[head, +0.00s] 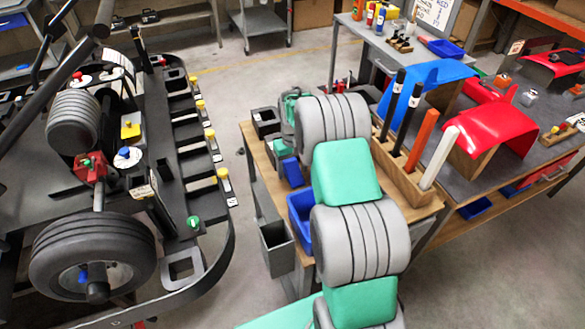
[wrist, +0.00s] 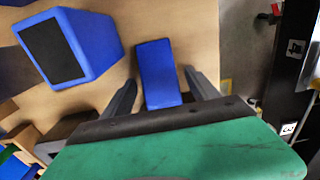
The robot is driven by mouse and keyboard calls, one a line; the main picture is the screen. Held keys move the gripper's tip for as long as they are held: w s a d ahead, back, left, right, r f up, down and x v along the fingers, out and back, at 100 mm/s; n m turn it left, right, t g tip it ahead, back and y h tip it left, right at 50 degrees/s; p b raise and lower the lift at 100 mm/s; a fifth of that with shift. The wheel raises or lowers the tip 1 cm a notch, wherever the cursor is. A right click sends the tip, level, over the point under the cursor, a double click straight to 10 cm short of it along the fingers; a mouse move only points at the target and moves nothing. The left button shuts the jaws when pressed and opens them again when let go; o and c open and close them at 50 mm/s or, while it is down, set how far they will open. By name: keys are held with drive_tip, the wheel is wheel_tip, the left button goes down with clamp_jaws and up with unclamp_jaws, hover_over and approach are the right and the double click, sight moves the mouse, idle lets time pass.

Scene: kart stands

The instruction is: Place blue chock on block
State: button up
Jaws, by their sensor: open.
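The blue chock (wrist: 157,68) lies on the light wooden bench top, between the two fingers of my gripper (wrist: 160,80) in the wrist view. My gripper is open, with a finger on either side of the chock. I cannot tell whether the fingers touch it. The green wrist housing covers the lower part of that view. In the head view, the chock (head: 292,172) shows as a small blue shape left of my arm, and my fingers are mostly hidden. I cannot identify the block with certainty.
A blue bin (head: 299,213) with a dark inside stands near the chock; it also shows in the wrist view (wrist: 88,30). A wooden rack (head: 397,181) with upright handles stands right of my arm. A black box (head: 265,122) is at the bench's far corner. The kart (head: 92,258) is left, across clear floor.

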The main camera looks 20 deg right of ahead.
drive_tip(key=shift+f, duration=0.2)
clamp_jaws()
idle(0.6)
